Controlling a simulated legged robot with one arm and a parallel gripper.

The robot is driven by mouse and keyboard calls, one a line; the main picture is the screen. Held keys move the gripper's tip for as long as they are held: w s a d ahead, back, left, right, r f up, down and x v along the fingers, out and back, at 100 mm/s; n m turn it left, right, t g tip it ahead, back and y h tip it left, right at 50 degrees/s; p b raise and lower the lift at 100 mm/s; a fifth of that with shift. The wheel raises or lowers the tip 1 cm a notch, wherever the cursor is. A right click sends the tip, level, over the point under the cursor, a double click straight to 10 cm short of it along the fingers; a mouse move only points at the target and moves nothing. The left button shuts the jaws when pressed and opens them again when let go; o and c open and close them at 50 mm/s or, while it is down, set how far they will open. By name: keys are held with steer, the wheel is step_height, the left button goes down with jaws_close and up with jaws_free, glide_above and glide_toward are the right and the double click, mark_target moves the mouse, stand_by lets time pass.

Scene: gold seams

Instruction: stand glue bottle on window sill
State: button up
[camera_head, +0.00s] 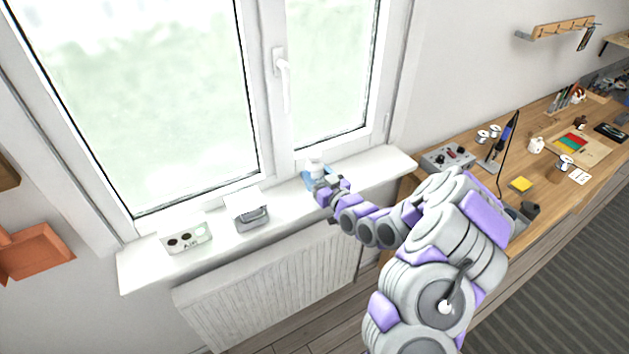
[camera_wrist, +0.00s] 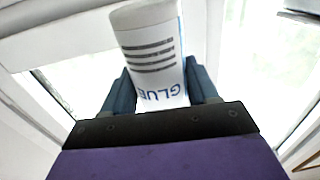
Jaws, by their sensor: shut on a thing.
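The glue bottle (camera_wrist: 152,60) is white with grey stripes and blue "GLUE" lettering. In the wrist view it sits between the two dark blue fingers of my gripper (camera_wrist: 160,88), which is shut on it. In the head view the bottle (camera_head: 315,167) shows small and white at my gripper (camera_head: 319,180), over the right half of the white window sill (camera_head: 290,203). It looks about upright. My gripper hides its lower part, so I cannot tell whether its base touches the sill.
On the sill's left stand a white box with round dark holes (camera_head: 185,238) and a grey device with a raised lid (camera_head: 250,212). A radiator (camera_head: 270,290) is below the sill. A cluttered wooden workbench (camera_head: 550,165) is at right. The window handle (camera_head: 283,75) juts out above.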

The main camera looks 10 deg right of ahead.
mark_target(315, 179)
steer(key=shift+w+f, duration=0.1)
steer(key=shift+w, duration=1.05)
step_height(315, 179, down, 4)
steer(key=shift+r+b, duration=0.15)
steer(key=shift+b, duration=0.4)
steer(key=shift+r, duration=0.1)
steer(key=o, duration=1.2)
steer(key=shift+o, duration=0.2)
steer(key=shift+d, duration=0.1)
